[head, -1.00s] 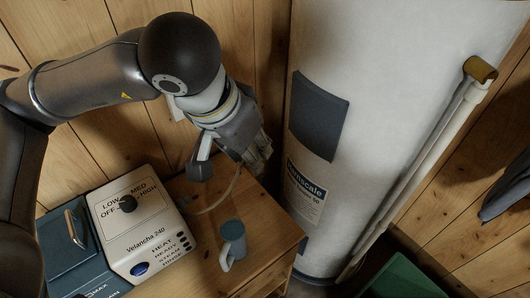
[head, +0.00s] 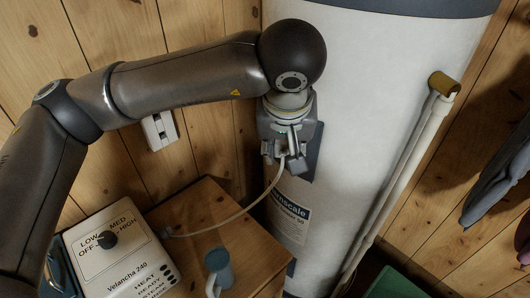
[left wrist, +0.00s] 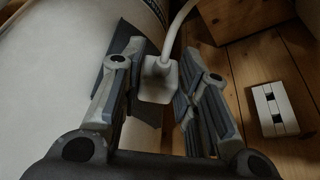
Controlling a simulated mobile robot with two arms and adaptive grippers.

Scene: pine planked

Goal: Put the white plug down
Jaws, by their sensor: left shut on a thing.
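My left gripper (head: 284,160) is shut on the white plug (left wrist: 158,80) and holds it in the air, in front of the white tank (head: 345,110). In the left wrist view, the plug sits between the two fingers (left wrist: 155,90), and its pale cable runs up out of the picture. In the head view, the cable (head: 235,215) hangs in a curve from the gripper down to the wooden table by the machine. The fingers mostly hide the plug in the head view. My right gripper is not in view.
A white wall socket (head: 159,130) is left of the gripper, and in the left wrist view it is at right (left wrist: 275,109). Bare tabletop lies behind the mug.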

